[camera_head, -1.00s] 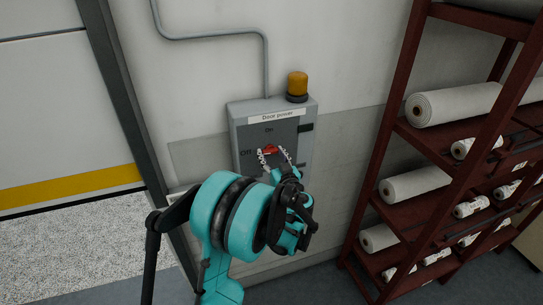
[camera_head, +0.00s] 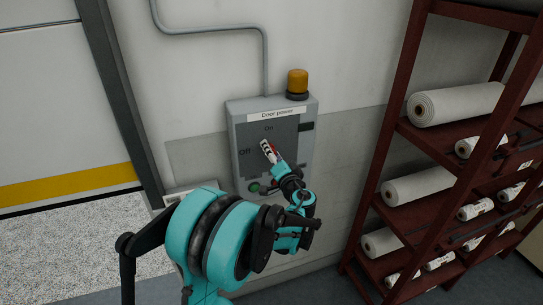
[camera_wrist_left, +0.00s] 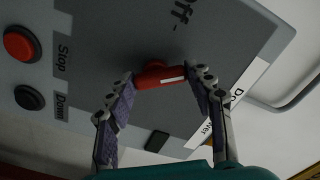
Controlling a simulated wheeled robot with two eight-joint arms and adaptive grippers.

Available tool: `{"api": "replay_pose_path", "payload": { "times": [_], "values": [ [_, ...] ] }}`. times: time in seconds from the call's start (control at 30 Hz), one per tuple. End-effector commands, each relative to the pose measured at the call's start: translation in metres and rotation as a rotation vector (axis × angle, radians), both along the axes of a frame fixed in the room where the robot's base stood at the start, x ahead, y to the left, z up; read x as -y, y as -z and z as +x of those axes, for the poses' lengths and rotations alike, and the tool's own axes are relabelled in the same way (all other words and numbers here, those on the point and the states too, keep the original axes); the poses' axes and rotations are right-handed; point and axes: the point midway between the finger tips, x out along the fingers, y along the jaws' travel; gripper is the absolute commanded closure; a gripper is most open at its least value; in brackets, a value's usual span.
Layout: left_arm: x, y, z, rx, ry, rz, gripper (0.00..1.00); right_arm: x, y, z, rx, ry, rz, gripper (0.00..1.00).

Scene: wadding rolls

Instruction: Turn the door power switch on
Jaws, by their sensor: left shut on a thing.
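The grey door power box (camera_head: 240,125) is on the wall, with "On" printed at the top of its panel and "Off" at the left. Its red switch handle (camera_wrist_left: 160,75) lies between the fingers of my left gripper (camera_wrist_left: 163,82), which is shut on it. The white mark on the handle points right in the left wrist view, toward the box's label end. In the head view my left gripper (camera_head: 268,151) covers most of the handle; only a bit of red (camera_head: 273,149) shows. My right gripper is not in view.
A red stop button (camera_wrist_left: 20,44) and a black down button (camera_wrist_left: 29,97) are on the same box. A green button (camera_head: 254,187) shows beside my wrist. An amber lamp (camera_head: 297,83) stands on the box. A dark red rack (camera_head: 400,160) with wadding rolls is at the right.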

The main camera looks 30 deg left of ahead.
Motion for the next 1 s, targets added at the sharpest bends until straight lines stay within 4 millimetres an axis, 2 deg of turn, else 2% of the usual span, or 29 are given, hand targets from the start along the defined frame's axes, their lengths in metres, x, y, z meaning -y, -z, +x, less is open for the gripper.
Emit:
{"api": "replay_pose_path", "payload": {
  "times": [0.5,1.0],
  "values": [
    [0.002,-0.001,0.002,-0.337,0.001,0.289,0.76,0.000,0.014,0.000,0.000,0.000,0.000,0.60],
    [0.002,-0.001,0.003,-0.473,0.001,0.405,0.76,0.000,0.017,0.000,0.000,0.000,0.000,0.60]
  ]
}}
